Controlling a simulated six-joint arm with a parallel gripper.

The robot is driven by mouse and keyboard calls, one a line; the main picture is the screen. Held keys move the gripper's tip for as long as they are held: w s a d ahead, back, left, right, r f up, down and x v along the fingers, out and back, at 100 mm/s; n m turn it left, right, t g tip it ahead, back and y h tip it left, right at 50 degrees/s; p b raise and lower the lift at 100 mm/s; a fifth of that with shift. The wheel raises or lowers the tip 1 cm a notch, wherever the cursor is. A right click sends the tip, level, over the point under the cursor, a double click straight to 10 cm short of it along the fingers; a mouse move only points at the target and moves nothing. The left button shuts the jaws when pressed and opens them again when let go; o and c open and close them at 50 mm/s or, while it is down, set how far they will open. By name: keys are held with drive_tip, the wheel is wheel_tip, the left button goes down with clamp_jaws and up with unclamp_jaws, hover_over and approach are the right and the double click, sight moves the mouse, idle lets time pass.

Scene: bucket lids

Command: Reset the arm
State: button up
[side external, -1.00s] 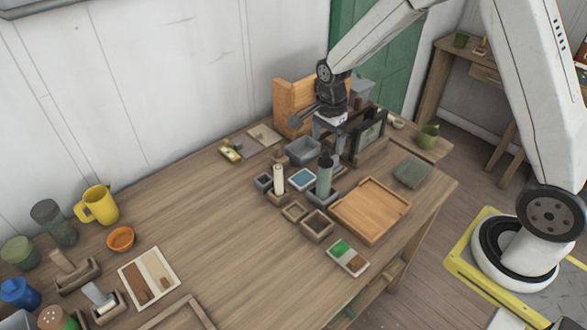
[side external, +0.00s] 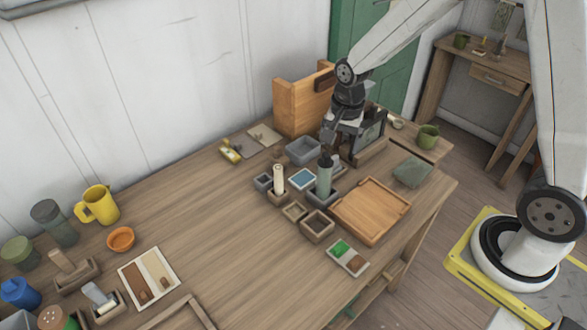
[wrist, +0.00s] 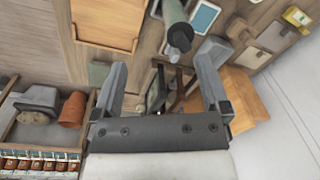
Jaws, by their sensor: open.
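My gripper (side external: 336,140) hangs over the back right part of the wooden table (side external: 215,215), pointing down, beside a dark framed stand (side external: 371,133). In the wrist view its two fingers are spread wide, with my gripper (wrist: 160,72) holding nothing between them. The grey-green bottle (side external: 324,178) stands just in front of it in the side view, and in the wrist view the bottle (wrist: 180,36) shows beyond the fingertips. In the side view the fingertips are partly hidden among nearby objects.
A tall wooden box (side external: 297,108) stands close behind my gripper, and a grey bin (side external: 303,151) lies to its left. A wooden tray (side external: 370,210) and a green mug (side external: 428,136) are to the right. The table's middle is largely clear.

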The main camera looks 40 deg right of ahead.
drive_tip(key=s+a+r+n+t, duration=0.1)
drive_tip(key=s+r+n, duration=0.1)
drive_tip(key=s+n, duration=0.9)
drive_tip(key=shift+a+n+t, duration=0.3)
drive_tip(key=shift+n+t, duration=0.1)
drive_tip(key=shift+n, duration=0.3)
idle(0.7)
